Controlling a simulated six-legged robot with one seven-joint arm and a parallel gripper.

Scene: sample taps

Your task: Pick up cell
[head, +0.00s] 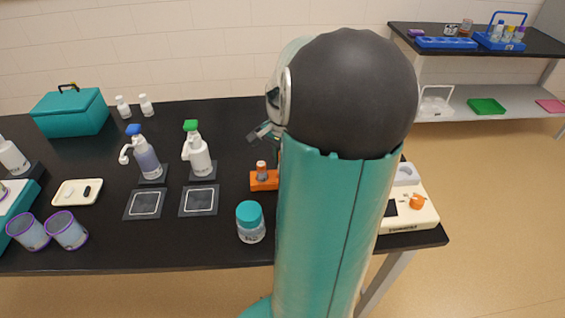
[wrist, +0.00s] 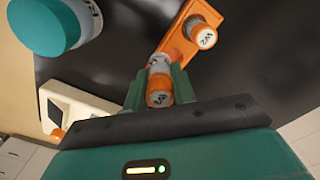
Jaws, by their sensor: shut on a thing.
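My gripper (wrist: 159,72) shows in the wrist view with its two green fingers shut on a cell (wrist: 158,90), a small pale cylinder with a labelled orange end. The held cell overlaps the near end of an orange holder (wrist: 177,45); I cannot tell whether it is seated in it or clear of it. A second, similar cell (wrist: 201,35) stands in the holder's other end. In the head view the orange holder (head: 258,184) and one cell (head: 262,168) show just left of my arm. My arm hides the held cell and the fingers there.
A teal-capped jar (head: 250,223) stands near the bench's front edge, close to the holder; its cap (wrist: 42,25) fills the wrist view's upper left. A white device (head: 410,215) is right of my arm. Two spray bottles (head: 200,157) (head: 146,160) stand left on the black bench (head: 240,115).

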